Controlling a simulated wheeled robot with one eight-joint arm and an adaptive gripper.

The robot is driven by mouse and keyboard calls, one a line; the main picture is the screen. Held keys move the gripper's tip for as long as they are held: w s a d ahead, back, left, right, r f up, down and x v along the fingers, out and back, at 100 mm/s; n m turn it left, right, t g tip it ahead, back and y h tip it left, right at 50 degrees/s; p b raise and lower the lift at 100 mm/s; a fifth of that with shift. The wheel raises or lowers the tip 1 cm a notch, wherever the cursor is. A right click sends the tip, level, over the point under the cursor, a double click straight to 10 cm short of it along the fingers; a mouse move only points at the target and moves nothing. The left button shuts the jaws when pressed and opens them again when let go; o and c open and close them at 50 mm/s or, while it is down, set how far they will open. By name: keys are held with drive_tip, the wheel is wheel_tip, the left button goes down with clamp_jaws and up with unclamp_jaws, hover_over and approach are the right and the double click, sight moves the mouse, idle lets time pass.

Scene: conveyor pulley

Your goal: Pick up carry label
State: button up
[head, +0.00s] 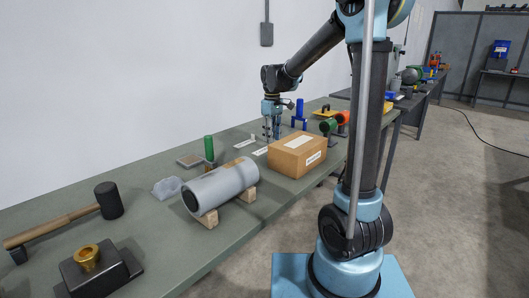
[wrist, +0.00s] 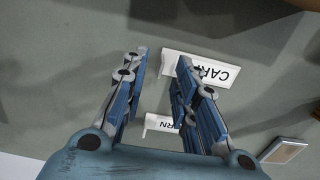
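The carry label is a flat white tag (wrist: 222,72) with black letters reading "CAR" and part of another. It lies on the green-grey table, and its left part runs behind my gripper's right finger in the wrist view. In the head view it appears to be the nearer white tag (head: 261,151), left of the cardboard box. A second white tag (wrist: 160,122), with letters ending in "RN", shows lower between the fingers, partly hidden by the right finger. My gripper (wrist: 162,60) is open and empty, pointing down above the tags. It also shows in the head view (head: 271,135), behind the box.
A cardboard box (head: 288,163) stands close to my gripper. A grey roller (head: 222,186) rests on wooden blocks nearer the front. A green cylinder (head: 209,148), a shallow tray (head: 190,160) and a mallet (head: 109,200) lie left. Blue, green and orange parts stand behind the box.

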drive_tip(key=shift+f, duration=1.05)
clamp_jaws()
